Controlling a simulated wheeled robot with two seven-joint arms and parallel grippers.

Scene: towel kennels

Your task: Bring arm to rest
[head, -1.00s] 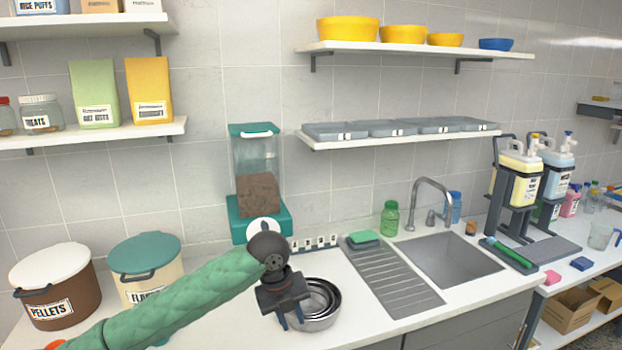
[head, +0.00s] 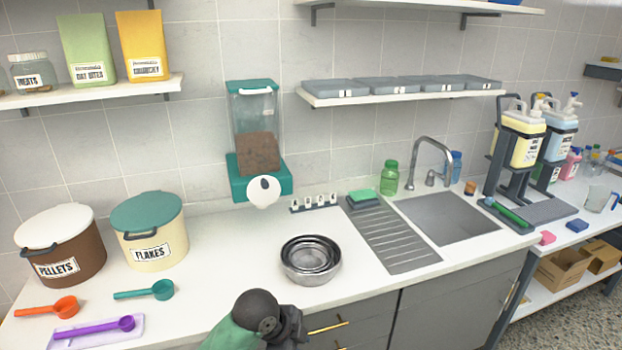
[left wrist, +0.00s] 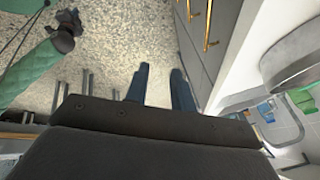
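My left arm shows at the bottom of the head view, with its dark wrist and part of the left gripper (head: 290,326) low in front of the counter. Its fingertips are cut off there. In the left wrist view the two blue fingers of the left gripper (left wrist: 161,72) stand apart with nothing between them, above the speckled floor. Another green arm of mine, with a dark wrist, shows at the top left of the left wrist view. I cannot make out its fingers. The right gripper is not seen in the head view.
The counter (head: 215,290) holds nested steel bowls (head: 311,260), a pellets bin (head: 62,245), a flakes bin (head: 150,230), scoops (head: 150,290) and a sink (head: 445,217). Drawers with gold handles (head: 328,327) are close to the left gripper. Open floor (left wrist: 110,40) lies below it.

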